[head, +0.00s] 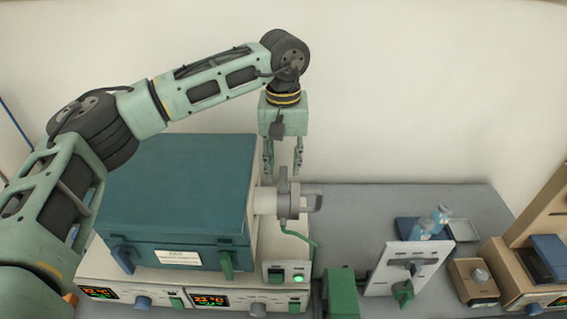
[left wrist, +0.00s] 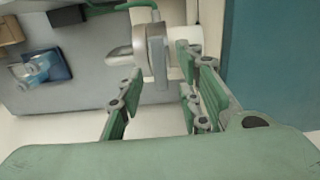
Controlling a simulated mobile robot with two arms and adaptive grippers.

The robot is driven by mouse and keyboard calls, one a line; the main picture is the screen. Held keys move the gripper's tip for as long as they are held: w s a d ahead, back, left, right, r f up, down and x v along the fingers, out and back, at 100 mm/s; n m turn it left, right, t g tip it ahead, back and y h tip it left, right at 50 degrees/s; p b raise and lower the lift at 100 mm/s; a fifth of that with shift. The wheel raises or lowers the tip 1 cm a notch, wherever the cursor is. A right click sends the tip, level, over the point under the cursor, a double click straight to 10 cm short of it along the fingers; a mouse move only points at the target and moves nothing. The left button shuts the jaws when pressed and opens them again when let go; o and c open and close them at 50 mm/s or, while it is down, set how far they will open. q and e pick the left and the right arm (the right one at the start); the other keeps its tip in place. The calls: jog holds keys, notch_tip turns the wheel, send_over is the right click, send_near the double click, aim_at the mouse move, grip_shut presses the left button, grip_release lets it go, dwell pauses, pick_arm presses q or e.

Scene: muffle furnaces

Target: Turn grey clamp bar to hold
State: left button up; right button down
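A pale tube end with a grey round clamp (head: 288,200) sticks out from the right side of the teal furnace (head: 180,190). A grey bar (head: 284,181) stands up at the clamp, and a grey loop handle (head: 314,203) juts out to its right. My left gripper (head: 283,165) points down just above the clamp, its fingers spread and empty. In the left wrist view the grey clamp (left wrist: 156,55) lies just past and between the open fingers (left wrist: 157,72); whether they touch it I cannot tell. My right gripper is not in view.
Lit control panels (head: 210,300) sit below the furnace. A green cable hangs from the clamp. To the right stand a white panel with a green lever (head: 402,292), a blue tray with bottles (head: 425,230) and a brown box (head: 473,282). The grey bench (head: 365,210) is clear behind.

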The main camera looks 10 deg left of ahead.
pick_arm(q)
jog(key=shift+w+f, duration=0.1)
jog(key=shift+f, duration=0.5)
jog(key=shift+w+f, duration=0.1)
jog(key=shift+f, duration=0.4)
grip_shut()
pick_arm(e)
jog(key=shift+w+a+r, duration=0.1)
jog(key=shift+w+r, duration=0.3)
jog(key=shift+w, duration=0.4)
